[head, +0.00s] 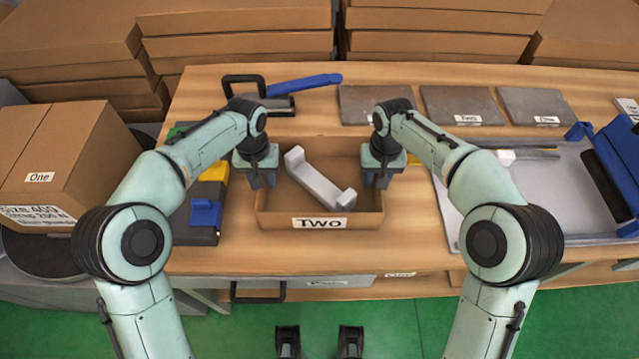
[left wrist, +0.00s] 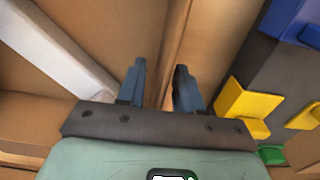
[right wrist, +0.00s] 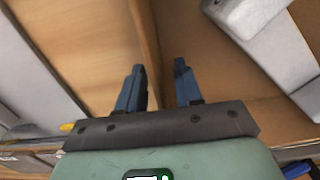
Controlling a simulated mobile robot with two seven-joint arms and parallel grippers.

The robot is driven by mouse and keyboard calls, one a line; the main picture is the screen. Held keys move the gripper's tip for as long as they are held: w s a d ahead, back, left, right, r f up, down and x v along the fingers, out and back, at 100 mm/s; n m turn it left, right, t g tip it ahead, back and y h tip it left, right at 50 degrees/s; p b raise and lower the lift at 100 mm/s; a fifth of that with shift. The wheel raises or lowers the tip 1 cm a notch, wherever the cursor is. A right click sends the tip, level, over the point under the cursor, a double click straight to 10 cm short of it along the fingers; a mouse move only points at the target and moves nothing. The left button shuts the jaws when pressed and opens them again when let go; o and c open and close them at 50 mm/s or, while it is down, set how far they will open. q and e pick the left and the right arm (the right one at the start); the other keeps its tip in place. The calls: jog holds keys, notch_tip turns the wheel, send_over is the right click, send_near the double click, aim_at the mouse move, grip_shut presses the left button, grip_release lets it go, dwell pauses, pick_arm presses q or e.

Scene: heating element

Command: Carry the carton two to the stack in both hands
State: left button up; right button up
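Carton two (head: 275,219) is an open brown box labelled "Two" on the wooden table, with a light grey bracket-shaped part (head: 320,187) lying tilted inside. My left gripper (head: 262,184) is at its left wall. In the left wrist view the fingers (left wrist: 160,85) stand apart on either side of that wall (left wrist: 176,50), with a gap visible. My right gripper (head: 376,182) is at the right wall. In the right wrist view its fingers (right wrist: 159,85) are also apart, with the wall (right wrist: 148,40) between them. Both grippers look open.
A closed carton labelled "One" (head: 60,160) stands at the left on a dark round base (head: 45,255). Flat brown boxes (head: 235,45) are piled behind the table. Grey plates (head: 375,105) lie at the back; a metal tray (head: 455,215) is at the right. Blue and yellow items (head: 205,212) sit close left.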

pick_arm(q)
grip_shut()
pick_arm(e)
grip_shut()
pick_arm(q)
jog(key=shift+r, duration=0.1)
pick_arm(e)
jog(key=shift+r, duration=0.1)
